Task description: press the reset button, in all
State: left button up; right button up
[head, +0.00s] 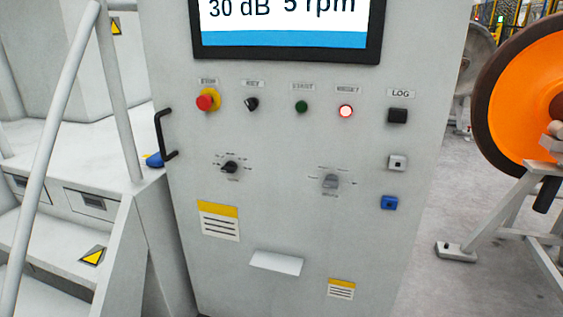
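The reset button (345,111) is a small round button on the front of the grey control cabinet. It glows red with a pale centre, and the small label above it (347,89) is blurred but seems to read RESET. To its left are a green button (301,107), a black key switch (251,104) and a red emergency-stop knob on a yellow collar (205,102). Nothing covers the reset button. Neither of my grippers is in view.
A screen (285,25) reads 30 dB and 5 rpm. A black LOG box (398,116), two rotary knobs (230,167) (331,182) and a small shelf (276,262) are on the cabinet. A black handle (163,135) protrudes at left. Stairs stand left, an orange wheel (525,95) right.

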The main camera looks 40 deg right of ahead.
aim_at(346, 110)
jog(key=z, duration=1.45)
